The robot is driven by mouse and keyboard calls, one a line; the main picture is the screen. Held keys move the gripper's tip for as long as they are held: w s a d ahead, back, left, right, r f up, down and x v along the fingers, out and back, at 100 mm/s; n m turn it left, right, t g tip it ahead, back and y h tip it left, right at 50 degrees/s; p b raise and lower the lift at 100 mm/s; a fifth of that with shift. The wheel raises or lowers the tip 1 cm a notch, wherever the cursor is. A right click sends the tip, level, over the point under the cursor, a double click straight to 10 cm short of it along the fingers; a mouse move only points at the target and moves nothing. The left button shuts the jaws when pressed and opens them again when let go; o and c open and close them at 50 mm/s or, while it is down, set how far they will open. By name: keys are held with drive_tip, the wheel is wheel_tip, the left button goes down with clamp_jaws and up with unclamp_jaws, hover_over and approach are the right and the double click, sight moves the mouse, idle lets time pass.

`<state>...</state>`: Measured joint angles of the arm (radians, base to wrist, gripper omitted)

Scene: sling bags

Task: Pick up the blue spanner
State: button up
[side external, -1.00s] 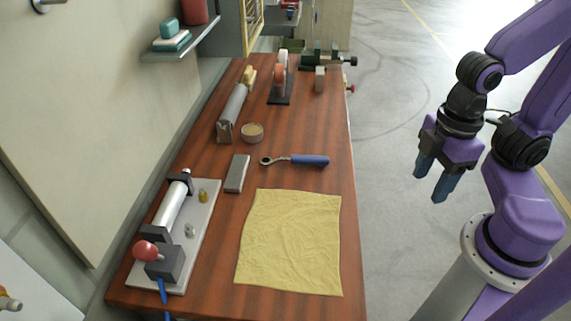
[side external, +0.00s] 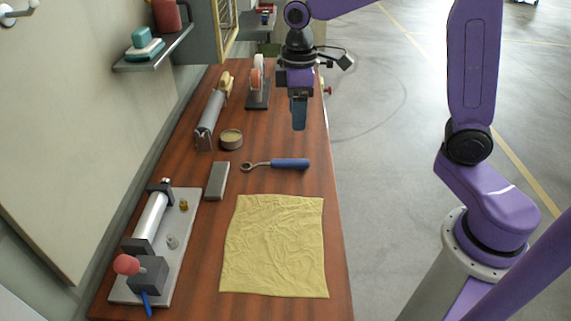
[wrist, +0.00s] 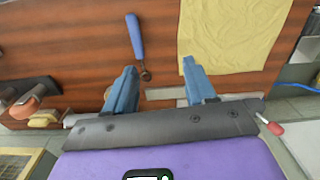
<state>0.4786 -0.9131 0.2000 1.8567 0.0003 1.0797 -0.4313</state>
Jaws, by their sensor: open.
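The blue-handled spanner (side external: 275,164) lies flat on the wooden table in the side view, its silver ring end to the left and its blue handle to the right. In the wrist view the blue spanner (wrist: 137,42) shows beyond my left-hand finger, its lower metal end close to that fingertip in the picture. My gripper (side external: 299,128) is over the far part of the table, above and beyond the spanner, fingers pointing down. In the wrist view my gripper (wrist: 158,66) has its two blue fingers spread apart with nothing between them.
A yellow cloth (side external: 273,245) lies in front of the spanner. A grey block (side external: 217,181) is to its left, and a round tin (side external: 231,139) is behind left. A clamp fixture on a plate (side external: 180,245) fills the front left. A tape dispenser (side external: 258,85) stands at the back.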

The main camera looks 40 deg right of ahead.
hover_over(287, 161)
drive_tip(key=shift+m, duration=0.4)
wheel_tip(287, 161, down, 18)
drive_tip(key=shift+d+r, duration=0.1)
clamp_jaws()
idle(0.4)
